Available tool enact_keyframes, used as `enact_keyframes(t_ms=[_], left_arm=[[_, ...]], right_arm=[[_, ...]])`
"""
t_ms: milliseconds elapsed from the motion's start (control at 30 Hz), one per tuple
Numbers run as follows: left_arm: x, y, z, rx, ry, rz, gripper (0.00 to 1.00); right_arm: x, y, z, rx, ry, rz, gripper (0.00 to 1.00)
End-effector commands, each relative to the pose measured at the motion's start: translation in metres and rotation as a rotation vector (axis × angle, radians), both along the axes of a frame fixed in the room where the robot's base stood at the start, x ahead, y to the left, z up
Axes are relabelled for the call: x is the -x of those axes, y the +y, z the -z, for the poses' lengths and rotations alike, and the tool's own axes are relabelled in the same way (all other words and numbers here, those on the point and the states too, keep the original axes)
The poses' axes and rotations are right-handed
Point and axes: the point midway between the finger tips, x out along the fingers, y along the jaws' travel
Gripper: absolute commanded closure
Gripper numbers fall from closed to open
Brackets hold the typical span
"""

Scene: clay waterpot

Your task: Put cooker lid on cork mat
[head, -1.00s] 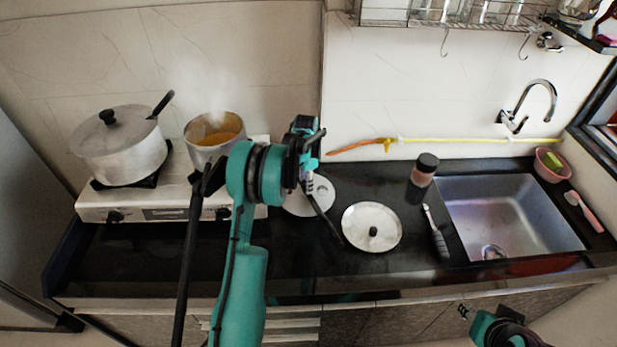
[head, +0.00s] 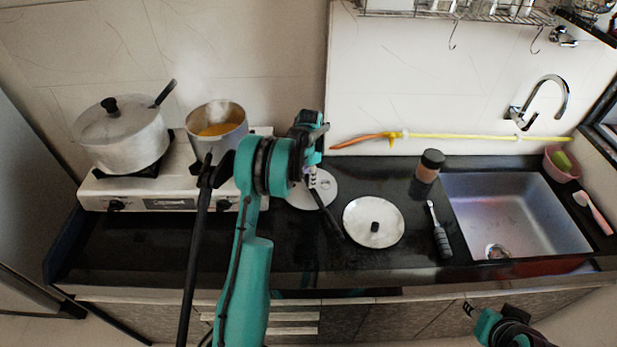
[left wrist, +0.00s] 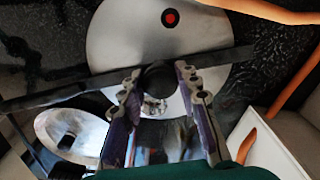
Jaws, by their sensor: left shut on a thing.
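The cooker lid (head: 325,189) is a flat grey disc with a long black handle pointing to the lower right. It is partly hidden behind my left arm. My left gripper (head: 312,178) is over it, shut on its dark middle part. In the left wrist view the lid (left wrist: 125,35) shows a red dot near its edge, and its black bar crosses between the two fingers of the gripper (left wrist: 157,88). I cannot tell whether the lid touches the counter. I cannot make out a cork mat. My right gripper (head: 468,308) is small at the lower right, away from the counter things.
A round silver lid with a black knob (head: 390,215) lies right of the cooker lid. Beyond are a jar (head: 428,167), a grey-handled tool (head: 441,238) and the sink (head: 510,215). A lidded pot (head: 120,150) and a steaming pan (head: 228,140) stand on the stove (head: 140,192).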

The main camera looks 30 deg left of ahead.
Motion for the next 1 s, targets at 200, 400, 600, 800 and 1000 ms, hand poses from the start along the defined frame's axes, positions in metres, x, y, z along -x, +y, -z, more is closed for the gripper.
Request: enact_keyframes(t_ms=[200,400,600,800,1000], left_arm=[[0.000,0.000,-0.001,0.000,0.000,0.000,0.47],[0.000,0.000,-0.001,0.000,0.000,0.000,0.47],[0.000,0.000,-0.022,0.000,0.000,0.000,0.47],[0.000,0.000,-0.068,0.000,0.000,0.000,0.47],[0.000,0.000,-0.109,0.000,0.000,0.000,0.47]], right_arm=[[0.000,0.000,-0.001,0.000,0.000,0.000,0.60],[0.000,0.000,-0.001,0.000,0.000,0.000,0.60],[0.000,0.000,-0.016,0.000,0.000,0.000,0.60],[0.000,0.000,-0.024,0.000,0.000,0.000,0.60],[0.000,0.000,-0.032,0.000,0.000,0.000,0.60]])
